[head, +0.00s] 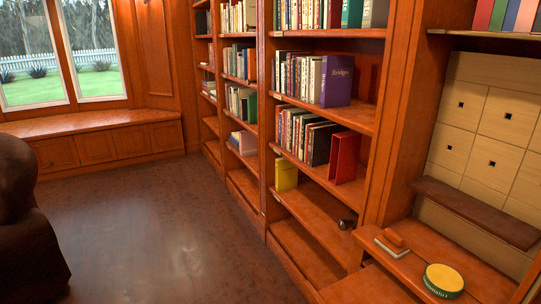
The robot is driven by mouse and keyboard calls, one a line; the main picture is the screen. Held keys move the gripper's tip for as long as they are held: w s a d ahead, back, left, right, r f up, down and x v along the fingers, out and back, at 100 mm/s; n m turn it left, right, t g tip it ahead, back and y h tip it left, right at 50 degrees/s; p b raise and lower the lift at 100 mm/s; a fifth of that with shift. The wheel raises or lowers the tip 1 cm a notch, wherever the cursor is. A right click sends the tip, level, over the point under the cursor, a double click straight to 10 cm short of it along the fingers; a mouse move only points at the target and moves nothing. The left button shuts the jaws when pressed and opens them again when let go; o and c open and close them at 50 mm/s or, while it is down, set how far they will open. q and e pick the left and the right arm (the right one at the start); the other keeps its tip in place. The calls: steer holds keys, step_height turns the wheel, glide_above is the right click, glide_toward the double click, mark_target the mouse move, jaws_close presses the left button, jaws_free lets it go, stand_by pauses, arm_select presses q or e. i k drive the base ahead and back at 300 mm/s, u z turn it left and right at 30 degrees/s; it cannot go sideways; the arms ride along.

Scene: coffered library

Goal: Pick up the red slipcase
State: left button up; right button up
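The red slipcase (344,157) stands upright at the right end of a row of books on a middle shelf of the bookcase. Its red side faces out, and it is next to dark-spined books (320,144). Neither of my grippers shows in the head view.
A yellow box (286,175) and a small dark object (345,223) are on the shelf below. A purple book (337,82) stands on the shelf above. A round yellow tin (443,280) sits on a ledge at right. A brown armchair (28,235) is at left; the wooden floor (165,235) between is clear.

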mark_target(346, 147)
steer(key=u, duration=0.45)
steer(key=i, duration=2.2)
steer(key=u, duration=1.45)
steer(key=i, duration=0.65)
steer(key=z, duration=3.1)
steer(key=i, duration=0.5)
